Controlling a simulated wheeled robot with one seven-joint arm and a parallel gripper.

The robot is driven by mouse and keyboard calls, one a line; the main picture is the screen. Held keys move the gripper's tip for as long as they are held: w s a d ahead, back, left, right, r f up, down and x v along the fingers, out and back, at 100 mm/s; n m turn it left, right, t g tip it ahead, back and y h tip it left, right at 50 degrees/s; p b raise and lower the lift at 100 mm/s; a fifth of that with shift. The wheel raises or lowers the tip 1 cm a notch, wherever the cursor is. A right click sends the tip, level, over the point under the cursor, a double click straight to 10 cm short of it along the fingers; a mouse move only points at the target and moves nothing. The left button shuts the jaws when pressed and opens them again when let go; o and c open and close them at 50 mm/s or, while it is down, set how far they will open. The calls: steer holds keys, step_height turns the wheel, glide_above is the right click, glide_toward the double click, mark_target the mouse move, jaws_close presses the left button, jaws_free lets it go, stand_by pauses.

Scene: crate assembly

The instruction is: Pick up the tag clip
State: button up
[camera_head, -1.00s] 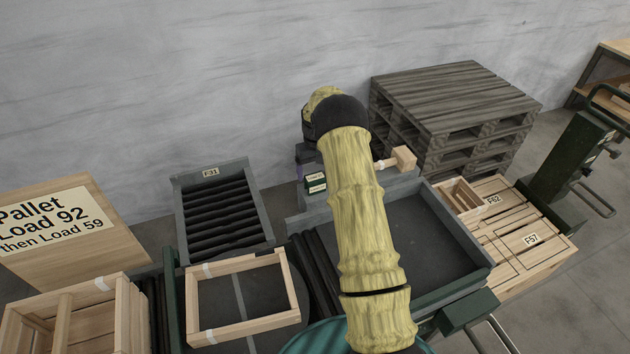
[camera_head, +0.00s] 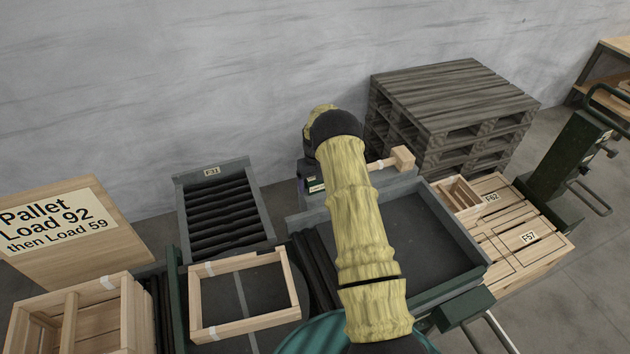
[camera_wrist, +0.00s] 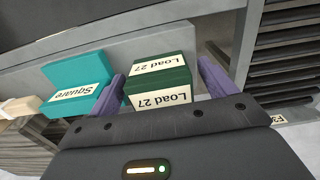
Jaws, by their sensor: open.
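The tag clip, which I take to be the dark green block (camera_wrist: 158,75) with white "Load 27" labels, is in the wrist view between my fingers. My gripper (camera_wrist: 162,70) is open, with one purple finger on each side of the block. A gap shows at the right finger; the left finger is very close, and I cannot tell whether it touches. In the head view only a small labelled part of the clip (camera_head: 317,186) shows beside my arm, which hides most of the gripper.
A teal block (camera_wrist: 77,76) labelled "Square" stands left of the clip in the wrist view. A wooden mallet (camera_head: 402,158) lies right of my arm. A grey tray (camera_head: 425,235), a roller rack (camera_head: 213,171) and a wooden frame (camera_head: 245,323) are nearby.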

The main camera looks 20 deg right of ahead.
stand_by(0.4)
steer(key=c, duration=1)
steer(key=shift+r, duration=0.15)
steer(key=shift+c, duration=0.2)
step_height(320, 180, up, 10)
steer(key=b, duration=0.2)
steer(key=shift+b, duration=0.3)
steer(key=shift+c, duration=0.2)
